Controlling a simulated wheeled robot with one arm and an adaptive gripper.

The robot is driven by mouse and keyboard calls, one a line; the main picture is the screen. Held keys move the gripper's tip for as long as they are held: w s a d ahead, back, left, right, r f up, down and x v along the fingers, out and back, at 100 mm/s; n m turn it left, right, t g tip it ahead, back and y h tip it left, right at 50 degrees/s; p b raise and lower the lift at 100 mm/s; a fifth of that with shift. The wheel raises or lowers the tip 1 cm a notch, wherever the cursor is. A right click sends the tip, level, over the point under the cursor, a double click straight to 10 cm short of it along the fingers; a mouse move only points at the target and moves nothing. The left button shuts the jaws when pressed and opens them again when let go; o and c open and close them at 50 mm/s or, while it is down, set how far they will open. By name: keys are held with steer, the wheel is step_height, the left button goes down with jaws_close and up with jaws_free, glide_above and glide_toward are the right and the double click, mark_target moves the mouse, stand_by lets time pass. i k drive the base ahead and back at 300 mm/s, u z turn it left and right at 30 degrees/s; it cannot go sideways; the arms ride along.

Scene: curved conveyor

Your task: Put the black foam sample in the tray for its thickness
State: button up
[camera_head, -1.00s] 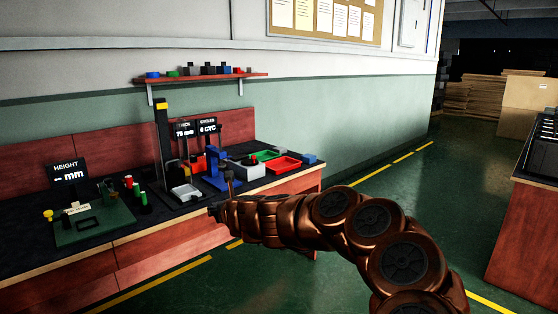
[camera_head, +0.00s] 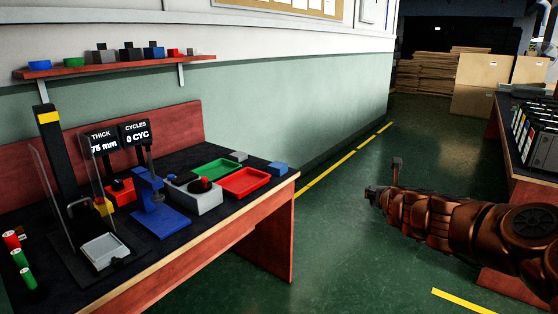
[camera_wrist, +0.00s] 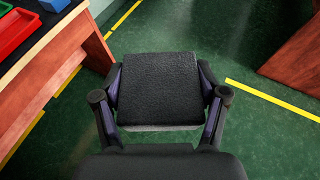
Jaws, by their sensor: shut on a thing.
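The black foam sample (camera_wrist: 157,84) is a dark textured block in the wrist view, held between both fingers of my gripper (camera_wrist: 160,92). In the head view, my gripper (camera_head: 382,192) is over the green floor, right of and apart from the bench; the sample cannot be made out clearly there. A green tray (camera_head: 217,169) and a red tray (camera_head: 245,181) lie side by side near the bench's right end. Their inner floors look empty. The thickness display (camera_head: 102,140) appears to read 75 mm.
A blue press-like device (camera_head: 155,200), a grey box with a red knob (camera_head: 197,194) and a clear-sided stand (camera_head: 104,250) occupy the bench. A blue block (camera_head: 277,168) sits at its right corner. Open floor lies between this bench and another bench at right.

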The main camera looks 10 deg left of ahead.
mark_target(210, 176)
steer(key=z, duration=0.1)
steer(key=i, duration=1.35)
steer(key=u, duration=0.9)
steer(key=i, duration=0.7)
steer(key=u, duration=0.9)
